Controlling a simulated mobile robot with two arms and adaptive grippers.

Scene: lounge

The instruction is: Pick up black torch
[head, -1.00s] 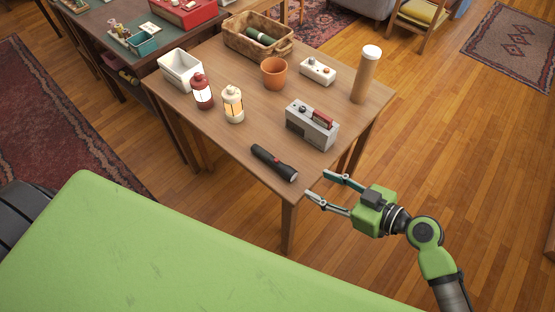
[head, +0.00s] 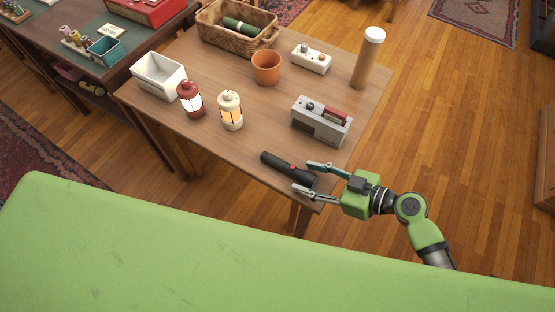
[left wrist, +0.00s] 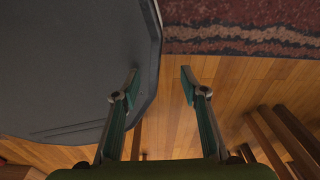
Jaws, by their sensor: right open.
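The black torch (head: 283,166) lies on its side near the front right edge of the wooden table in the head view, with a red button on its body. My right gripper (head: 303,177) is open at the torch's right end. Its two fingers lie on either side of that end, one behind and one in front; I cannot tell whether they touch it. My left gripper (left wrist: 159,81) shows only in the left wrist view, open and empty, above the floor next to a dark grey panel.
On the table (head: 220,150) stand a grey device (head: 320,122), a cream lantern (head: 231,112), a red lantern (head: 190,100), a terracotta pot (head: 266,68), a white bin (head: 158,78), a wicker basket (head: 236,30), a tall cylinder (head: 368,58) and a white box (head: 311,60).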

